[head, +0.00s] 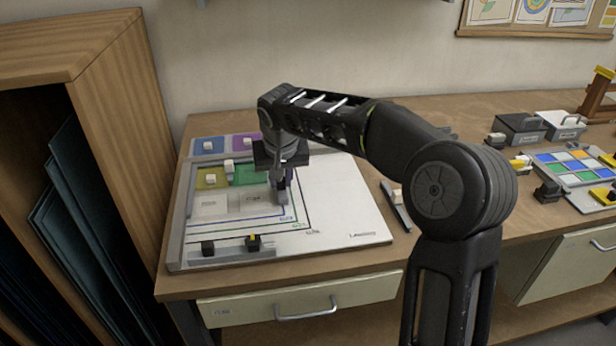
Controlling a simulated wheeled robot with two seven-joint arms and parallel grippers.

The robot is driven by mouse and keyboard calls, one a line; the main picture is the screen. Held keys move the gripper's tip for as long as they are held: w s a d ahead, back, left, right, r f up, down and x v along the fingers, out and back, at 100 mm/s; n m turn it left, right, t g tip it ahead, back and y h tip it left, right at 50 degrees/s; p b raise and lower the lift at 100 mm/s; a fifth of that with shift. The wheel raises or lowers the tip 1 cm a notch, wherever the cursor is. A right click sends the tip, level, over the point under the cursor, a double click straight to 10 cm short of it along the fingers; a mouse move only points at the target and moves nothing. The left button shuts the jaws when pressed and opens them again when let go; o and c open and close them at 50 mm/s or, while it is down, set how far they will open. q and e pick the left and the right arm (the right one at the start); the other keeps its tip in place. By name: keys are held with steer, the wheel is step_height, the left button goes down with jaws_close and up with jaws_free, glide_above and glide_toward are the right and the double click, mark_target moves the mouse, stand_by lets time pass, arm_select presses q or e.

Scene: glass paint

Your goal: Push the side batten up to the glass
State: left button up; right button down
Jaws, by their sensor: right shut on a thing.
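The white board (345,205) lies on the bench with printed outlines and fixed grey edge strips on its left and front. My right gripper (283,188) points down at the right side of these panes. It is shut on a grey piece there, which looks like the side batten (284,194). The fingers and arm hide most of it, and I cannot tell whether it touches the glass. My left gripper is not in view.
A front bar with dark knobs (230,247) lies along the board's front. Blue (209,146) and purple panes lie behind. A loose grey bar (396,207) lies right of the board. A wooden rack (75,90) closes the left.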

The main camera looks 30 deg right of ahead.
steer(key=shift+w+a, duration=0.35)
steer(key=shift+a, duration=0.55)
steer(key=c, duration=1.3)
jaws_free()
steer(key=shift+r, duration=0.1)
steer(key=v, duration=0.7)
steer(key=shift+s+a+r, duration=0.15)
steer(key=shift+r, duration=0.1)
